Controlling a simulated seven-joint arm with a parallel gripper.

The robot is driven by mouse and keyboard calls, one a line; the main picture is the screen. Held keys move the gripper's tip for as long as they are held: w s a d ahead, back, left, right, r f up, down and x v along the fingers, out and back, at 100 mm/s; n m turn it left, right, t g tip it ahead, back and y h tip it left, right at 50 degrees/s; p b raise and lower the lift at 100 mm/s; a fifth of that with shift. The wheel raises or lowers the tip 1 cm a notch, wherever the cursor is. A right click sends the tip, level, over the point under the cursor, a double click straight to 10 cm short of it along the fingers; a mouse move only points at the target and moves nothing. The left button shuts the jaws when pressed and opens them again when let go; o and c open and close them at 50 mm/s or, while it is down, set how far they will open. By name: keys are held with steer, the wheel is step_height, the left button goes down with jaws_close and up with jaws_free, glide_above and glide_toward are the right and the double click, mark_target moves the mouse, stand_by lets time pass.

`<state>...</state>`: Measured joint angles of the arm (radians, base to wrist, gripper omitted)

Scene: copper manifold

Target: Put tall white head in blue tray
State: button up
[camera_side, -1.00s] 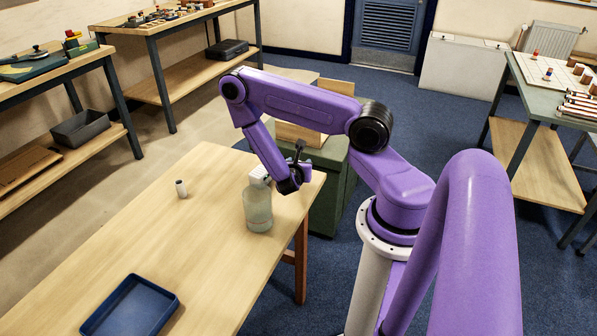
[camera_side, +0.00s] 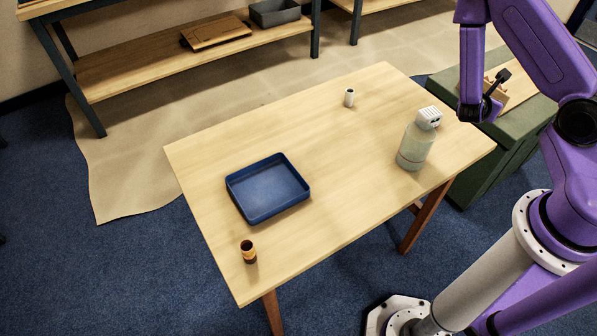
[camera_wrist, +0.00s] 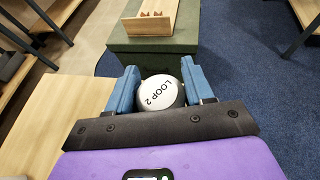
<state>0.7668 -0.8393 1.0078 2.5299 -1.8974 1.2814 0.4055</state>
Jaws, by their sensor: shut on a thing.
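A round white head marked "LOOP 2" (camera_wrist: 161,93) sits between the two blue-grey fingers of my gripper (camera_wrist: 160,88) in the wrist view. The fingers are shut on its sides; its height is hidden. In the side view my gripper (camera_side: 479,110) hangs near the table's right end, by the green cabinet, and the held head cannot be made out. The blue tray (camera_side: 233,193) lies empty on the table, left of the middle. A small upright white cylinder with a dark top (camera_side: 349,98) stands at the table's back, well apart from my gripper.
A pale bottle with a white blocky top (camera_side: 412,150) stands upright on the table left of my gripper. A brown and black cylinder (camera_side: 248,252) stands near the front-left corner. The green cabinet (camera_side: 490,150) carries a wooden box (camera_wrist: 152,17). The table's middle (camera_side: 335,150) is clear.

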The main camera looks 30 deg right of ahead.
step_height(320, 180, up, 8)
steer(key=shift+f, duration=0.2)
steer(key=w+a+n+t+y, duration=0.3)
steer(key=w+a+n+t, duration=0.15)
steer(key=a, duration=0.65)
steer(key=w+a+n+t+y, duration=0.25)
steer(key=w+a, duration=0.35)
steer(key=a, duration=0.6)
steer(key=s+a+n+t+y, duration=0.25)
steer(key=a+n+y, duration=0.25)
steer(key=a, duration=0.9)
steer(key=s+a+n+t+y, duration=0.1)
steer(key=s+a+n+y, duration=0.25)
steer(key=a, duration=1.05)
glide_above(264, 185)
steer(key=shift+n+g+y, duration=0.25)
steer(key=shift+n+y, duration=0.05)
steer(key=shift+n, duration=0.05)
steer(key=f, duration=1.4)
steer(key=shift+s+d, duration=0.1)
steer(key=shift+s, duration=0.2)
steer(key=shift+w+f, duration=0.15)
steer(key=shift+f, duration=0.1)
steer(key=shift+w+f, duration=0.1)
steer(key=shift+f, duration=1.55)
steer(key=shift+f, duration=0.15)
